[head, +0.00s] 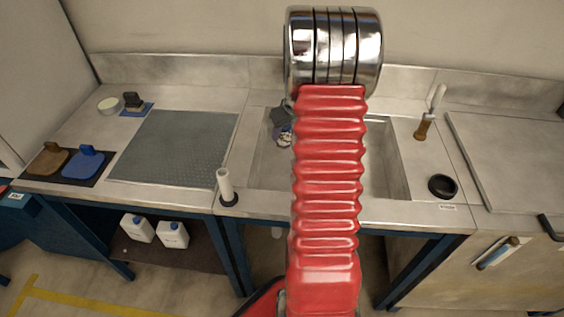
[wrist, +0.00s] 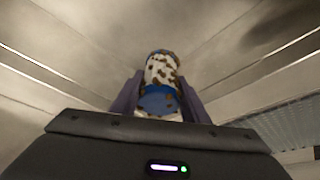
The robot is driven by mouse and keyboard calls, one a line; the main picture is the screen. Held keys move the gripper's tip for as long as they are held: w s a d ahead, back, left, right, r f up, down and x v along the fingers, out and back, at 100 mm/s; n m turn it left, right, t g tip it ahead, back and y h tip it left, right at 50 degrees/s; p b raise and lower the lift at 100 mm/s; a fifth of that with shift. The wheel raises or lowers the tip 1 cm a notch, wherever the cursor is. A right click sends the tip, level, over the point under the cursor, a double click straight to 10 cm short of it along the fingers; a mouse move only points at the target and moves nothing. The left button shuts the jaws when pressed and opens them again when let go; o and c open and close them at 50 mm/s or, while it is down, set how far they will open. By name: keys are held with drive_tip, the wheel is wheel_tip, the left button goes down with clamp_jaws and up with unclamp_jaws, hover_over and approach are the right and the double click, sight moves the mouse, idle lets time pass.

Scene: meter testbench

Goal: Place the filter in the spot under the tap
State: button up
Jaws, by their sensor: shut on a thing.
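The filter (wrist: 161,72) is a white cylinder with brown speckles and a blue band, seen between the two grey fingers of my gripper (wrist: 158,92) in the wrist view. In the head view my gripper (head: 282,117) shows only partly, beside my red arm. The filter (head: 285,138) shows there as a small pale and blue piece over the sink basin. My gripper is shut on the filter. I cannot make out a tap; my arm covers the middle of the sink and the wall behind it. The spot under the tap is not identifiable.
The sink basin (head: 390,158) is behind my arm. A white upright cylinder (head: 225,183) stands at its front left. A black ring (head: 442,186) and a white-and-brown upright piece (head: 427,121) are at its right. A perforated grey plate (head: 178,146) lies left. The right worktop is bare.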

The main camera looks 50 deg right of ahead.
sight(283, 145)
drive_tip(key=shift+a+f, duration=0.1)
drive_tip(key=shift+f, duration=3)
drive_tip(key=shift+f, duration=1.85)
drive_tip(key=shift+f, duration=0.1)
drive_tip(key=o, duration=1.2)
drive_tip(key=shift+c, duration=0.2)
drive_tip(key=v, duration=1.2)
drive_tip(key=shift+a, duration=0.1)
